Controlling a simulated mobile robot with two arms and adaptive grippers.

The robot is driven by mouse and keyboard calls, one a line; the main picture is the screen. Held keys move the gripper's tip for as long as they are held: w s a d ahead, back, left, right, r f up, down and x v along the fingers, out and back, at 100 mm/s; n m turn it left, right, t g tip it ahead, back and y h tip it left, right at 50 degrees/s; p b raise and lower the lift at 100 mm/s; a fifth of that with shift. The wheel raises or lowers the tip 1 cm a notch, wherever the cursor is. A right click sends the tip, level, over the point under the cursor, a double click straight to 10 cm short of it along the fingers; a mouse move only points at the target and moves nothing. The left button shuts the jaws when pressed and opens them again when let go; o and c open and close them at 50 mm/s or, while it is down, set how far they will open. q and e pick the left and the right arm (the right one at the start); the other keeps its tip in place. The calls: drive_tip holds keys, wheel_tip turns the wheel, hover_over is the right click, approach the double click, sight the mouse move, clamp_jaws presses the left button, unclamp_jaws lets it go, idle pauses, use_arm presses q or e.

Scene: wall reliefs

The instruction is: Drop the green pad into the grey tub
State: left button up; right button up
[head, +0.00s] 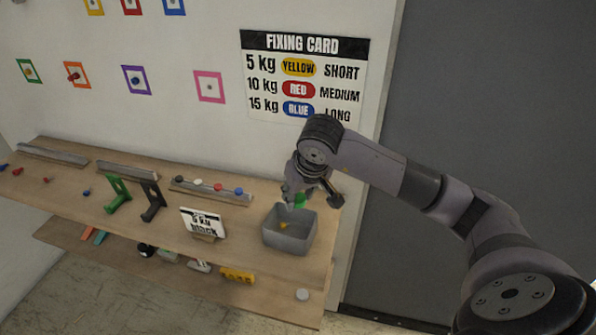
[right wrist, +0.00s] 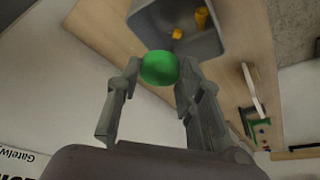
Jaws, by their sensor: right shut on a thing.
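The green pad (head: 299,200) is held between the fingertips of my right gripper (head: 298,196). In the right wrist view the green pad (right wrist: 159,68) looks round, with a finger of my right gripper (right wrist: 158,72) on each side. The grey tub (head: 287,243) stands at the right end of the wooden shelf. The pad is above the tub in the head view. In the right wrist view the tub (right wrist: 150,30) lies just beyond the pad, with yellow pieces (right wrist: 201,18) inside. My left gripper is not in view.
A card on a stand (head: 203,223) stands left of the tub. Green (head: 117,195) and black (head: 152,200) brackets and a rail with coloured knobs (head: 210,189) are farther left. A lower shelf (head: 180,275) holds several items. A fixing card (head: 303,77) hangs on the wall behind.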

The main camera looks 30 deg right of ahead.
sight(299, 213)
drive_tip(key=shift+w+d+f, duration=0.1)
drive_tip(key=shift+w+f, duration=0.05)
drive_tip(key=shift+s+f+b, duration=0.2)
drive_tip(key=shift+s+b, duration=0.05)
drive_tip(key=shift+b, duration=0.1)
drive_tip(key=shift+s+a+f+b, duration=0.55)
drive_tip(key=shift+s+f, duration=0.05)
drive_tip(key=shift+f, duration=0.1)
drive_tip(key=b+x, duration=0.1)
drive_tip(key=x, duration=0.2)
drive_tip(key=shift+s+d+f, duration=0.1)
drive_tip(key=shift+d+f, duration=0.1)
drive_tip(key=shift+s+a+r, duration=0.1)
drive_tip(key=shift+s+a, duration=0.05)
drive_tip(key=shift+s, duration=0.05)
drive_tip(key=o, duration=0.5)
drive_tip(key=shift+w, duration=0.1)
drive_tip(key=shift+o, duration=1.4)
